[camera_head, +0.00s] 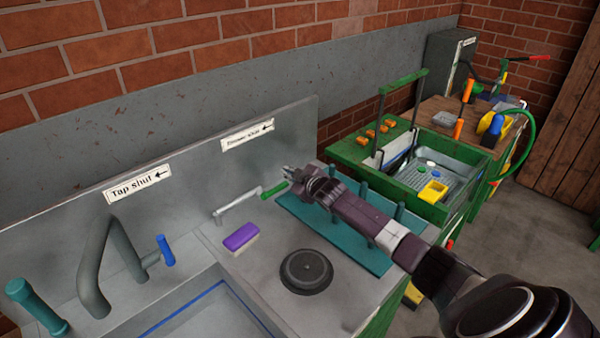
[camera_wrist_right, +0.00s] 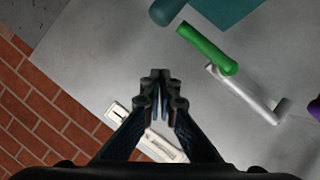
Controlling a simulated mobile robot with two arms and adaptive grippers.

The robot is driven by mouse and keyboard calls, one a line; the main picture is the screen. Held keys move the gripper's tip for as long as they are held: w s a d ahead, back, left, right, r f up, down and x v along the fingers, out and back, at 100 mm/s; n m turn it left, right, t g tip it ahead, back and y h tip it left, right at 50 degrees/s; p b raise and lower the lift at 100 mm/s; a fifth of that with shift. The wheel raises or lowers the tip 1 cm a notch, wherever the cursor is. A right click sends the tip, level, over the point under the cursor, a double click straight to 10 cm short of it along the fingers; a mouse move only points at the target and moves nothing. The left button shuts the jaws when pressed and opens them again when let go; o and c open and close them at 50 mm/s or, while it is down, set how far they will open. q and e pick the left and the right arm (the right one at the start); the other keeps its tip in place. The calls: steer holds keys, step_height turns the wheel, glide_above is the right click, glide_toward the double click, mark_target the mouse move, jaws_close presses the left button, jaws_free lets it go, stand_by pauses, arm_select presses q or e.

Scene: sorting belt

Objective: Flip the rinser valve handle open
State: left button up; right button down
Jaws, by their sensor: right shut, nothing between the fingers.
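The rinser valve handle (camera_head: 274,190) is a short green grip at the end of a silver pipe (camera_head: 236,206) beside the steel backsplash. Above it a white label (camera_head: 247,135) with a left-pointing arrow is fixed to the backsplash. My right gripper (camera_head: 287,171) is shut and empty, close to the green handle and slightly above and behind it. In the right wrist view the fingertips (camera_wrist_right: 161,76) are together, with the green handle (camera_wrist_right: 207,50) to their upper right, apart from them. The silver pipe (camera_wrist_right: 245,94) runs down right from it. My left gripper is not in view.
A purple-topped sponge or brush (camera_head: 240,236) and a round dark disc (camera_head: 306,271) lie on the steel counter. A teal rack (camera_head: 345,242) with upright pegs lies under my right arm. The grey tap (camera_head: 92,262) with a blue lever (camera_head: 165,250) stands left.

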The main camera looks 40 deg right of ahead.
steer(key=v, duration=0.6)
steer(key=shift+d+r+b, duration=0.25)
steer(key=shift+d+b, duration=0.15)
steer(key=shift+d, duration=0.35)
steer(key=shift+w, duration=0.1)
